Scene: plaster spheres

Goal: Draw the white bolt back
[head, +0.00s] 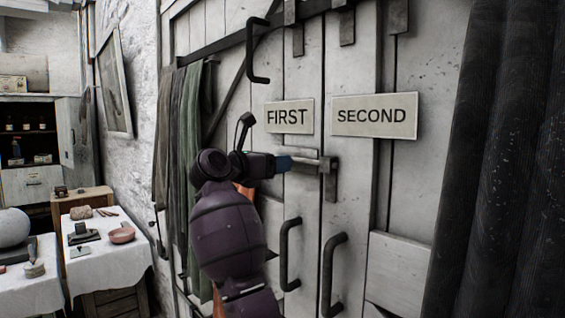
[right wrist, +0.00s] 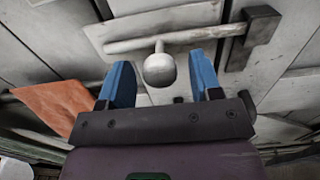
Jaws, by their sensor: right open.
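The white bolt (head: 308,161) lies across the pale plank doors below the FIRST and SECOND signs, its right end at a dark bracket (head: 331,166). In the right wrist view the bolt's rod (right wrist: 190,37) runs across a pale plate, and its round knob (right wrist: 160,69) sticks out towards me. My right gripper (head: 284,163) is open, its blue fingers apart at the bolt. In the right wrist view the knob appears between the two fingers, with a gap on both sides. My left gripper is not in view.
Dark pull handles (head: 290,254) hang on the doors below the bolt. Cloths (head: 190,150) hang to the left, and a dark curtain (head: 510,160) hangs at the right. A table with a white cloth (head: 105,260) and small items stands at lower left.

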